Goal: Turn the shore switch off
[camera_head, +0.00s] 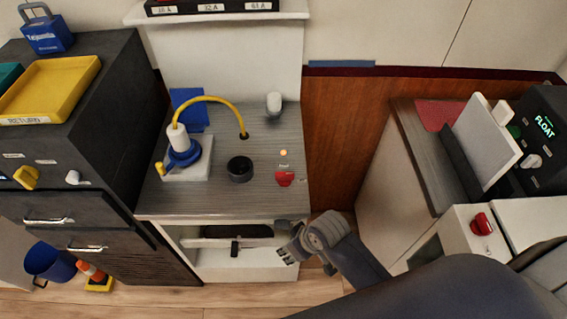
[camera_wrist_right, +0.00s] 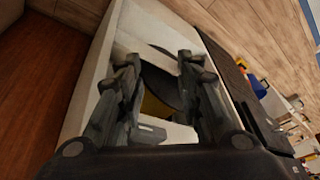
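No label that I can read names the shore switch. A red knob (camera_head: 284,179) sits on the grey counter (camera_head: 215,206), with a lit orange lamp (camera_head: 283,153) behind it. On the same counter, a blue round connector (camera_head: 184,153) with a white top and a yellow cable stands on a white block. My right gripper (camera_head: 287,253) is below and in front of the counter edge, near the cabinet's open front, apart from the red knob. In the right wrist view my right gripper (camera_wrist_right: 158,75) has its fingers spread, with nothing held between them. My left gripper is out of view.
Another red knob (camera_head: 481,223) is on a white unit at the right, below a dark box reading FLOAT (camera_head: 545,127). A dark cabinet with a yellow handle (camera_head: 25,177) stands at the left. A blue bucket (camera_head: 50,263) stands on the floor.

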